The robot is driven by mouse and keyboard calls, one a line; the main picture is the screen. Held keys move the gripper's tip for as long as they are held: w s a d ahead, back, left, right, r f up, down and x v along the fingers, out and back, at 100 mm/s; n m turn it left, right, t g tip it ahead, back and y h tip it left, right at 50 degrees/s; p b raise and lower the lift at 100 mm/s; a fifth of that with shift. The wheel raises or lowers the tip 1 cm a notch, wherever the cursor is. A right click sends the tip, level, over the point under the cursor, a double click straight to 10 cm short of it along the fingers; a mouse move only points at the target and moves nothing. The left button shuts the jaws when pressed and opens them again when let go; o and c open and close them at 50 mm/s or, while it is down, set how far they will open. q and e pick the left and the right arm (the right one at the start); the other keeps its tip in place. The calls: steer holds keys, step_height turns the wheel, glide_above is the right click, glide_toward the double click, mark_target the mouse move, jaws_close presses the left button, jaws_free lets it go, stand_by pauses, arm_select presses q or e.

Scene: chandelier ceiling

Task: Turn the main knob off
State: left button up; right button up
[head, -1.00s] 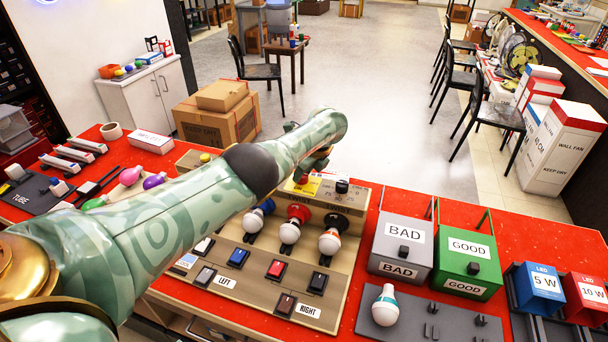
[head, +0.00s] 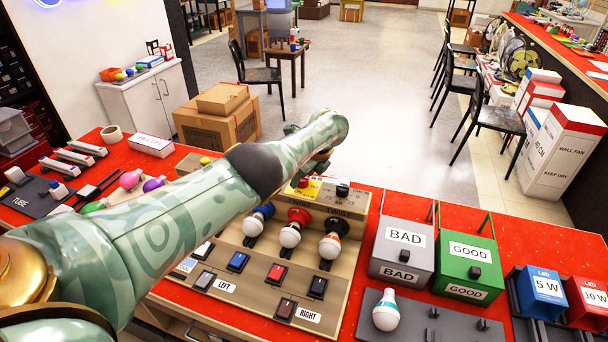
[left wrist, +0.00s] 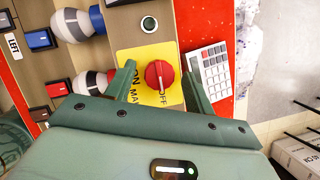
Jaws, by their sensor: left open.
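The main knob (left wrist: 160,74) is red and round, on a yellow plate (left wrist: 134,60) lettered ON, MAIN and OFF. In the left wrist view my left gripper (left wrist: 158,69) is open, with one finger on each side of the knob. I cannot tell whether the fingers touch it. Which word the knob points to is not clear. In the head view the knob (head: 303,183) shows as a small red spot below my left gripper (head: 320,165), mostly hidden by my arm. My right gripper is not in view.
The wooden test board (head: 333,263) holds several bulbs and rocker switches. A green indicator (left wrist: 149,24) and a calculator (left wrist: 209,72) flank the yellow plate. BAD (head: 402,250) and GOOD (head: 467,264) boxes stand to the right. A cardboard box (head: 218,126) stands behind the table.

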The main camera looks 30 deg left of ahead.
arm_select(q)
steer(key=p+v, duration=1.2)
steer(key=v, duration=0.4)
steer(key=shift+d, duration=0.1)
